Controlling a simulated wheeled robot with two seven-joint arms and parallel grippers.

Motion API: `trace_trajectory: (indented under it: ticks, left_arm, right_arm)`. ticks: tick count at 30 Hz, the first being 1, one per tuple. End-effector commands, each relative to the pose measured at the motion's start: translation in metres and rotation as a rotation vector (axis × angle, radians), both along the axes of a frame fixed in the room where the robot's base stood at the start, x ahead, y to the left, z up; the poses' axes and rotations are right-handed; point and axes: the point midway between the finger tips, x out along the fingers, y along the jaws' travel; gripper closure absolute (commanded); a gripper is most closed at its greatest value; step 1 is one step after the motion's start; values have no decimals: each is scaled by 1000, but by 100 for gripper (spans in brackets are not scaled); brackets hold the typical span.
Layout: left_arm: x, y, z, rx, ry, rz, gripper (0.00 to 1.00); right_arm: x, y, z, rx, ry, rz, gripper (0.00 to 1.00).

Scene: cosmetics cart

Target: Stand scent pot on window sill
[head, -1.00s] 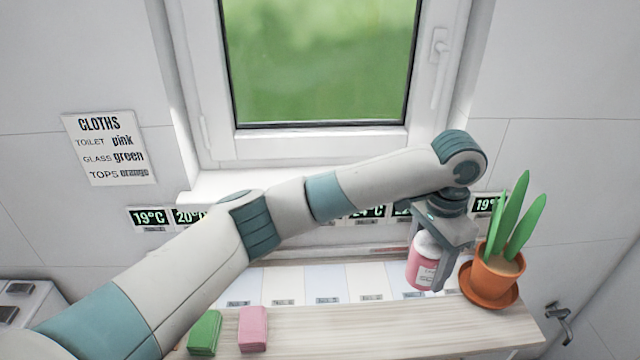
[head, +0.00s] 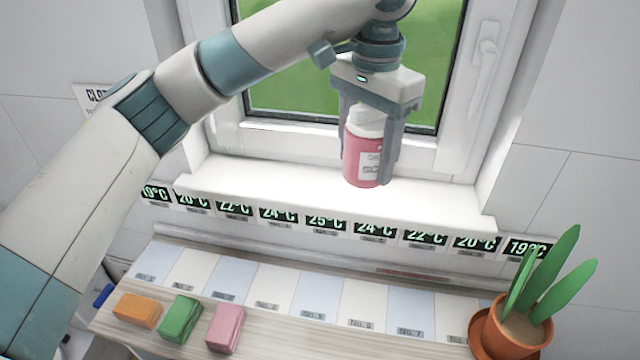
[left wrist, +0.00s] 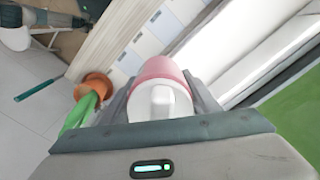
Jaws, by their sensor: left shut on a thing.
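The scent pot (head: 362,160) is a pink jar with a white cap and a white label. It is upright between the fingers of my left gripper (head: 369,165), which is shut on it. In the head view it shows in front of the window, over the white window sill (head: 300,195). I cannot tell whether its base touches the sill. In the left wrist view the pot (left wrist: 160,95) is seen from its cap end, between the fingers, with the sill (left wrist: 245,55) to its right. My right gripper is not in view.
Temperature displays (head: 325,223) line the wall under the sill. The window handle (head: 487,60) is at upper right. The sill's visible surface is clear.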

Motion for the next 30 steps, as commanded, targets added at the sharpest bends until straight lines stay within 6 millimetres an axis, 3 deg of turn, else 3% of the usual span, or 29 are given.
trace_trajectory:
  ticks: [4, 19, 30]
  left_arm:
    - [-2, 2, 7, 1, -1, 4, 83]
    - [0, 5, 7, 1, -1, 7, 83]
    - [36, 41, -21, 2, 2, 11, 83]
  right_arm:
    - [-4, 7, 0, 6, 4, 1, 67]
    - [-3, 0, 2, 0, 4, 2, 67]
    - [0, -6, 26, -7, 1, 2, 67]
